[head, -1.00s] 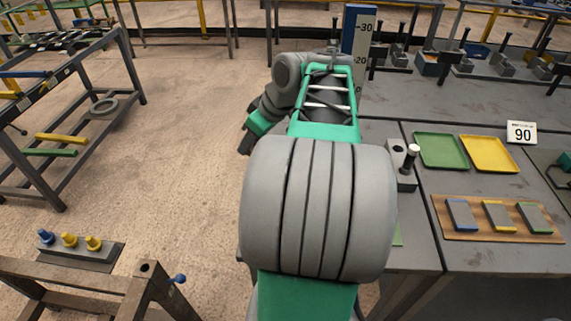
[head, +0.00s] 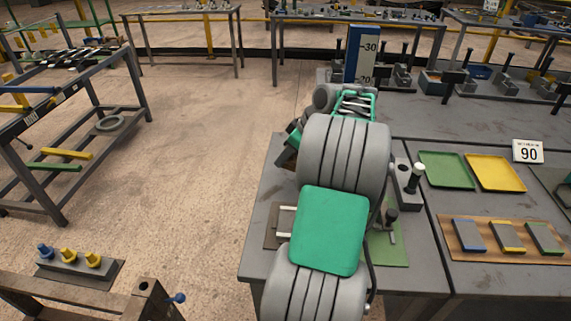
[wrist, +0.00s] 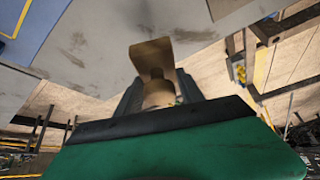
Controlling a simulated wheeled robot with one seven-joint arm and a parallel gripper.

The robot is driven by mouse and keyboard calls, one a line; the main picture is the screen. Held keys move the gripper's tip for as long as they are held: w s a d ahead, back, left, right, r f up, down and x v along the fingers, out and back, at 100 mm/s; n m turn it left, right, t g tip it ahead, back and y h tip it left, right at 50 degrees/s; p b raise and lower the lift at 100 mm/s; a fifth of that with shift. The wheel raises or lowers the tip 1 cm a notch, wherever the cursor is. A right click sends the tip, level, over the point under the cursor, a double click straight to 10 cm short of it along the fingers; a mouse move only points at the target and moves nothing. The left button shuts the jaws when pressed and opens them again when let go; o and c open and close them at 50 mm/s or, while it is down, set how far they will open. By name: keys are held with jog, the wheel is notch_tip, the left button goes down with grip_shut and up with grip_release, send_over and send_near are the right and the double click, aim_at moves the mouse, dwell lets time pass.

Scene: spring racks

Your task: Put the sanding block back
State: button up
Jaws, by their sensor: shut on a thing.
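My gripper (wrist: 160,88) is shut on a tan piece (wrist: 152,58) with a wide flat end and a rounded stem between the fingers. It may be the sanding block; I cannot tell for sure. In the head view my gripper is at the left side of my arm, over the left end of the grey bench (head: 258,212), mostly hidden. A wooden board (head: 456,246) at the right holds a block with a blue stripe (head: 469,236), one with a yellow stripe (head: 506,238) and one with a green stripe (head: 543,240).
A green tray (head: 447,170) and yellow tray (head: 495,172) lie behind the board, by a "90" sign (head: 527,151). A grey block with a white-topped post (head: 408,186) stands beside my arm. A blue scale post (head: 361,54) rises behind.

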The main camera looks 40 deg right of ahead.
jog(key=w+f, duration=0.1)
jog(key=d+f, duration=0.1)
jog(key=shift+w+d+f, duration=0.2)
jog(key=shift+w+f, duration=0.2)
jog(key=shift+w+d+f, duration=0.15)
jog(key=shift+f, duration=1.6)
jog(key=o, duration=1.5)
jog(key=shift+f, duration=0.1)
jog(key=shift+c, duration=0.2)
